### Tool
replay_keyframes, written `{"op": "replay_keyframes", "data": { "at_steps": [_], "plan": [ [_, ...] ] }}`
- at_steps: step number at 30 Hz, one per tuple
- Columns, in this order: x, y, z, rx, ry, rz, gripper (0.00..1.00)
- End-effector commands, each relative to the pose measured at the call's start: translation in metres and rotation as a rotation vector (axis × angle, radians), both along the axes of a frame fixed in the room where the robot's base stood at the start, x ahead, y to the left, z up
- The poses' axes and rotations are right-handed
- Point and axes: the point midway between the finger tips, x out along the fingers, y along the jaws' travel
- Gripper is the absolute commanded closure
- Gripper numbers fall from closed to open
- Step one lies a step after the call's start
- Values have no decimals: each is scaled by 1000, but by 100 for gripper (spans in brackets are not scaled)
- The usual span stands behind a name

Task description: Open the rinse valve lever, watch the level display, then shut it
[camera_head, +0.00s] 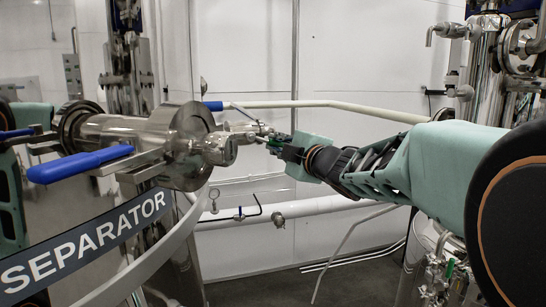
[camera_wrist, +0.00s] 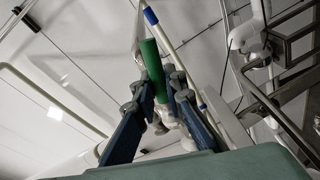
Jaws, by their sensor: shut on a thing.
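My gripper (camera_head: 277,144) is shut on a green lever handle (camera_wrist: 152,66), in front of a steel valve fitting (camera_head: 218,150) in the head view. In the wrist view my gripper (camera_wrist: 165,90) has a dark finger on each side of the green handle. The handle's tip sticks out past the fingers. In the head view my gripper hides most of the handle. I cannot tell from the frames how far the lever is turned. I see no level display in either view.
A large blue-handled lever (camera_head: 82,164) juts out at the left, above the SEPARATOR sign (camera_head: 88,246). A smaller blue grip (camera_head: 212,106) sits close behind the green handle. A pale pipe (camera_head: 330,106) crosses behind my arm. Steel pipework (camera_head: 485,70) stands at the right.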

Motion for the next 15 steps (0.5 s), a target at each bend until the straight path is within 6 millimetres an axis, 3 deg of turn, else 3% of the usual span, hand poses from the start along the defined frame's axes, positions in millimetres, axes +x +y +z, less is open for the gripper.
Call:
{"op": "replay_keyframes", "data": {
  "at_steps": [15],
  "plan": [
    [1,-2,20,-248,-128,0,100]
  ]
}}
